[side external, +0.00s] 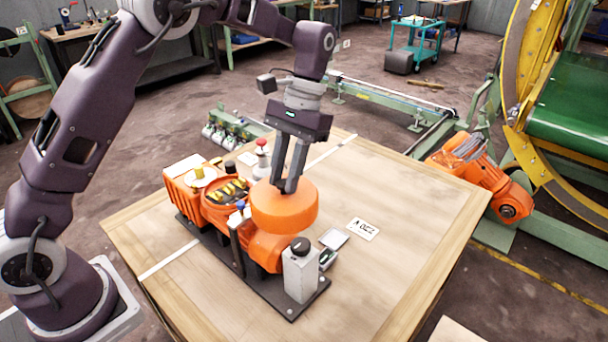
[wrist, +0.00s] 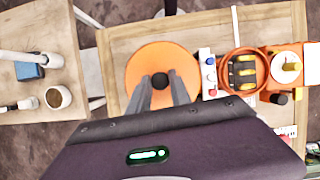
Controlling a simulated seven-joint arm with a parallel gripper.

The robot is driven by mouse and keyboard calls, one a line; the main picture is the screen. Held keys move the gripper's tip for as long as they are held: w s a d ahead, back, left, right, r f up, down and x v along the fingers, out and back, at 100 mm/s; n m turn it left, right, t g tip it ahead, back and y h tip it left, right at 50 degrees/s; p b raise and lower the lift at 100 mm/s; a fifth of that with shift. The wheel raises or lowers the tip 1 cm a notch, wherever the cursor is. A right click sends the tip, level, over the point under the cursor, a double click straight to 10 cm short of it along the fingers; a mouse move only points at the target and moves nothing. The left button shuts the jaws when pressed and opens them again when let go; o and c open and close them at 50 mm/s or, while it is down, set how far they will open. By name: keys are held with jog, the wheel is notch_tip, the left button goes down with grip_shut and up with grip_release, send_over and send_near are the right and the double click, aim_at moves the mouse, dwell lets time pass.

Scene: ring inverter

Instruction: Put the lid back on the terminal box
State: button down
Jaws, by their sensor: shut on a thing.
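The lid (side external: 284,208) is a thick orange round cap. My gripper (side external: 287,187) points down, with its fingers shut on the lid's top grip, and the lid looks level. In the wrist view, the lid (wrist: 140,73) is an orange disc with a dark knob (wrist: 160,81) between my fingers (wrist: 161,83). The terminal box (side external: 212,214) is a round orange housing, open on top, with black and yellow parts inside. The open terminal box (wrist: 224,72) also shows in the wrist view, to the right of the lid and apart from it. The lid hides part of the motor unit below.
The unit stands on a dark baseplate (side external: 294,308) on a wooden table (side external: 400,215). A grey post with a black knob (side external: 300,270) stands near the lid. A red-topped button (side external: 262,148) stands behind the box. A white label card (side external: 363,229) lies right; the table's right side is clear.

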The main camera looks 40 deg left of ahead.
jog(key=shift+s+a+r+m, duration=0.15)
jog(key=shift+s+r+m, duration=0.05)
jog(key=shift+s, duration=0.15)
jog(key=shift+s+a+r+m, duration=0.15)
jog(key=shift+s+m, duration=0.05)
jog(key=shift+s, duration=0.15)
jog(key=shift+a, duration=0.3)
jog(key=w+a+f+n+t+h, duration=0.1)
jog(key=a+n+t+h, duration=0.4)
jog(key=a+n, duration=1.75)
jog(key=shift+w+d+f+n+t+y, duration=0.1)
jog(key=shift+d+f+n+t+y, duration=0.3)
jog(key=shift+f, duration=0.7)
jog(key=shift+s+d+f+n+t+y, duration=0.1)
jog(key=shift+d+f+n+t+y, duration=0.3)
jog(key=shift+f, duration=0.7)
jog(key=shift+w+d+f+n+t+y, duration=0.15)
jog(key=shift+f+n+t, duration=0.4)
jog(key=shift+f, duration=0.55)
jog(key=shift+f, duration=0.1)
jog(key=c, duration=1.1)
grip_release()
jog(key=shift+o, duration=0.4)
